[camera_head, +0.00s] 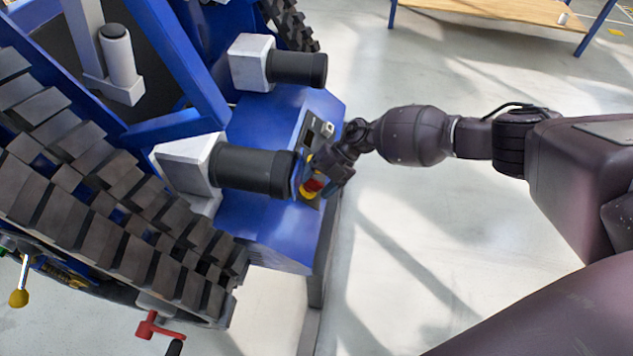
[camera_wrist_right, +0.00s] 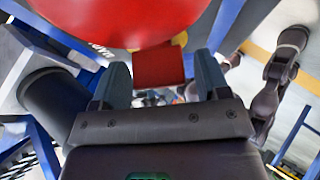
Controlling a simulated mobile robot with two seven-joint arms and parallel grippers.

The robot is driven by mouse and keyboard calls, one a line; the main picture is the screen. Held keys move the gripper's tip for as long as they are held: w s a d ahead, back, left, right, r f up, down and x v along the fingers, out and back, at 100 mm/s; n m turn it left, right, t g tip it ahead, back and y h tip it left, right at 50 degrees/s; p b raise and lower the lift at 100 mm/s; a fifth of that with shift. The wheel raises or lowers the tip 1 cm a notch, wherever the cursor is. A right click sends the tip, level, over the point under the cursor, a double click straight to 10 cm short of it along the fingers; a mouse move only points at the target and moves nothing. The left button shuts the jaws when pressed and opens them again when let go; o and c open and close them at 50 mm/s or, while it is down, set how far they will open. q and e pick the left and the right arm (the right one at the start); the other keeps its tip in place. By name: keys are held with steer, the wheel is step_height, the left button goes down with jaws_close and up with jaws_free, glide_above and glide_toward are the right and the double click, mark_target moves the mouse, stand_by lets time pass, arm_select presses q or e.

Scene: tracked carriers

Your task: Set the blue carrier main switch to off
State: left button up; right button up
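The blue carrier (camera_head: 275,225) stands at left in the head view, with a small control panel (camera_head: 318,130) on its end face. A red part with a yellow base (camera_head: 311,190) sits low on that panel, partly hidden by my right gripper (camera_head: 335,178). In the right wrist view, a large round red part (camera_wrist_right: 120,15) fills the top. A red block (camera_wrist_right: 158,66) shows between the two spread fingers of my right gripper (camera_wrist_right: 162,82), with narrow gaps beside it. I cannot tell the switch position. My left gripper is not seen.
Two black cylinders on light mounts (camera_head: 255,170) (camera_head: 297,68) jut out close beside the panel. Dark tracks (camera_head: 110,195) and a red crank (camera_head: 150,325) are at left. A wooden-topped table (camera_head: 500,10) stands at the back. The floor at right is clear.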

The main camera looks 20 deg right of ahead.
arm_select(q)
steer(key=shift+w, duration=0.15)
arm_select(e)
steer(key=shift+o, duration=0.2)
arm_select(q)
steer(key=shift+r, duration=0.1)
arm_select(e)
steer(key=shift+r, duration=0.1)
steer(key=shift+d+r, duration=0.2)
steer(key=shift+d, duration=0.05)
arm_select(q)
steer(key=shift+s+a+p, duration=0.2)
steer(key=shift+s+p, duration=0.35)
steer(key=shift+p, duration=0.3)
arm_select(e)
steer(key=v, duration=1)
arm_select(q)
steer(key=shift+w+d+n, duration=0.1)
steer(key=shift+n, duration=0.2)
arm_select(e)
steer(key=shift+d, duration=0.15)
